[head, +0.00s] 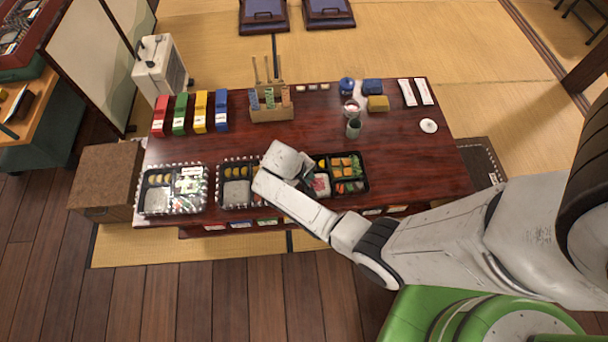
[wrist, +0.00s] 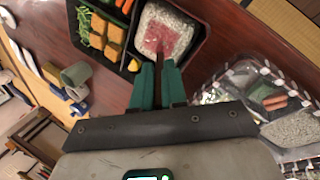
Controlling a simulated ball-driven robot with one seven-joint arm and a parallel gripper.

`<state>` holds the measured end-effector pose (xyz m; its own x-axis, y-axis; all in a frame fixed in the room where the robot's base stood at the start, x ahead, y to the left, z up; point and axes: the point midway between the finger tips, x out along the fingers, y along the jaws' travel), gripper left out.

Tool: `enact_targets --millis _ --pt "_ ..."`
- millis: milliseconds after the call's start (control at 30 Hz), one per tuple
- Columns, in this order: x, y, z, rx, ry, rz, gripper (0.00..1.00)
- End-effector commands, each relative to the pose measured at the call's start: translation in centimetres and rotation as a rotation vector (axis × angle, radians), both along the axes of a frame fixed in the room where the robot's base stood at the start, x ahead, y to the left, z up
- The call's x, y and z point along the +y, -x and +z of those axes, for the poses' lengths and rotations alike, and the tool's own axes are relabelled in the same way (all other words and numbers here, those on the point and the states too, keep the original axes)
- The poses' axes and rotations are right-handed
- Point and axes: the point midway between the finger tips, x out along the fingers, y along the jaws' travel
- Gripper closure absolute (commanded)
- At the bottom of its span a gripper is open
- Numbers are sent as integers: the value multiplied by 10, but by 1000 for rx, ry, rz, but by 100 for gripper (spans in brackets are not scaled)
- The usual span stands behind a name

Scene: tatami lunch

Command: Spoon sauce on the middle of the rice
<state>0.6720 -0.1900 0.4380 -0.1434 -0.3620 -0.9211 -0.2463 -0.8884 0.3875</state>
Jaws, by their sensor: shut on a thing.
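The rice (wrist: 185,32) is a pale block in one compartment of the black lunch box (wrist: 203,48), with a red sauce patch (wrist: 155,38) on its top. The rice also shows in the head view (head: 321,186), partly behind my arm. My gripper (wrist: 158,70) has green fingers shut on a thin dark spoon (wrist: 186,58). The spoon reaches over the rice by the red patch. I cannot tell whether its tip touches the rice or still carries sauce. In the head view my gripper is mostly hidden by my wrist.
The same box holds orange and green foods (head: 345,162). Two boxes with clear covers stand to the left, the near one (head: 237,192) close to my wrist. A grey-green cup (head: 353,128) and a small bowl (head: 352,106) stand behind. The table's middle is mostly clear.

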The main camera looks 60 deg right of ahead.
Motion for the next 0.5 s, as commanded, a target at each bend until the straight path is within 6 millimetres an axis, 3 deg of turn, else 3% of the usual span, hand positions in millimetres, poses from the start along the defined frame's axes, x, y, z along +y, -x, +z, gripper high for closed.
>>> enact_targets --millis 500 --pt "-6 8 0 3 -2 -3 100"
